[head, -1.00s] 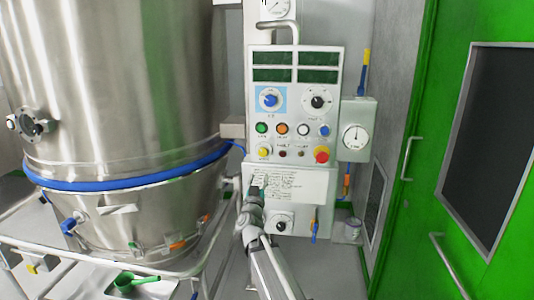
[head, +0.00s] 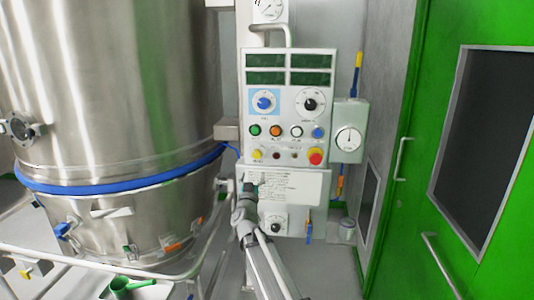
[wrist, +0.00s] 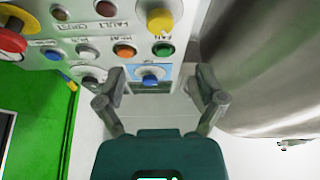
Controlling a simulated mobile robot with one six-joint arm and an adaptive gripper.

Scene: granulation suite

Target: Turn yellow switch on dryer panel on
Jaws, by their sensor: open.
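The dryer panel (head: 325,110) is a white box with displays, dials and buttons. Its yellow switch (head: 257,155) is at the lower left, left of a small dark red button and below the green button (head: 255,131). In the wrist view, which looks upside down, the yellow switch (wrist: 158,20) is at the top centre, above the green button (wrist: 163,49) and beyond the fingertips. My gripper (wrist: 157,80) is open and empty, its fingers to either side of the blue dial (wrist: 150,79) in the picture. In the head view my gripper (head: 249,184) is just below the yellow switch; whether it touches the panel is unclear.
A red emergency-style knob (head: 316,156) is at the panel's lower right. A large steel vessel (head: 120,90) with a blue band stands close on the left. A gauge box (head: 348,140) is beside the panel, and a green door (head: 420,200) is on the right.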

